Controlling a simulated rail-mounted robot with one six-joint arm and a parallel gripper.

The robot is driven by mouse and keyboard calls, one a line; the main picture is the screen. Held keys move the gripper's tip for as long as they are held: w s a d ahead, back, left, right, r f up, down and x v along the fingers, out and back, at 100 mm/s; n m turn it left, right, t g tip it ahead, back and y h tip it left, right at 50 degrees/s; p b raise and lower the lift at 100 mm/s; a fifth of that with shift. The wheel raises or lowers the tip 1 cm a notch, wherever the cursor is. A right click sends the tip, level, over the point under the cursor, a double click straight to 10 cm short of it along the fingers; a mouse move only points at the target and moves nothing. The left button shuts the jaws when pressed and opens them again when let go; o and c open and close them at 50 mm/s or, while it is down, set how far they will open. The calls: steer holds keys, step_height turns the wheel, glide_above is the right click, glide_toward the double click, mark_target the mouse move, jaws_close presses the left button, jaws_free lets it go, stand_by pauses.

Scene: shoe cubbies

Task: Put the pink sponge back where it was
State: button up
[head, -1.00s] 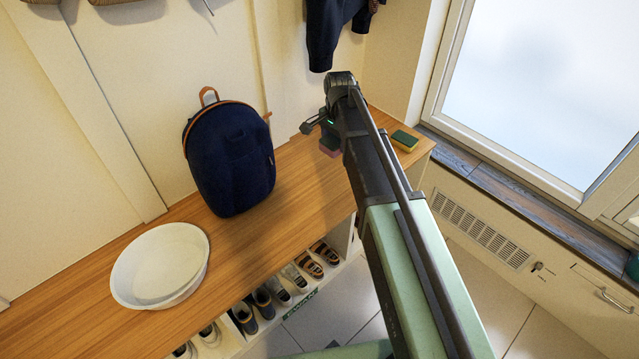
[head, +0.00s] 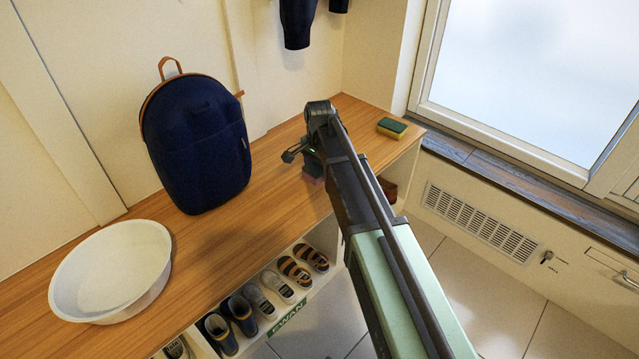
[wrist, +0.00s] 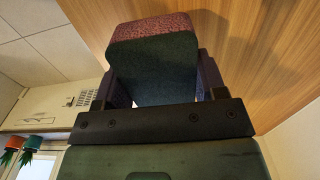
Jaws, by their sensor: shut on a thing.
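The pink sponge (wrist: 152,28), pink with a dark green layer, is between the two fingers of my gripper (wrist: 155,78) in the wrist view. My gripper (head: 311,166) is shut on it. In the head view only a small pink bit of the sponge (head: 313,181) shows below the gripper, low over the wooden bench top (head: 235,210). My arm hides the rest, and I cannot tell whether the sponge touches the bench.
A green and yellow sponge (head: 392,127) lies at the bench's right end. A navy backpack (head: 195,145) and a white basin (head: 110,270) stand to the left. Shoes (head: 240,315) fill cubbies below. Bench top between backpack and gripper is clear.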

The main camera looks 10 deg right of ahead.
step_height(320, 180, down, 4)
steer(key=shift+r+b, duration=0.15)
steer(key=shift+b, duration=1)
steer(key=shift+r+p, duration=0.3)
steer(key=shift+f, duration=0.25)
steer(key=o, duration=0.9)
steer(key=shift+r, duration=0.1)
step_height(320, 180, up, 13)
steer(key=p, duration=1.2)
steer(key=shift+f, duration=0.2)
steer(key=s+n, duration=1.1)
steer(key=s, duration=1.3)
steer(key=r+p, duration=3.2)
steer(key=p, duration=0.1)
steer(key=shift+w+d+r, duration=0.1)
steer(key=shift+w+r, duration=0.15)
steer(key=shift+r, duration=0.15)
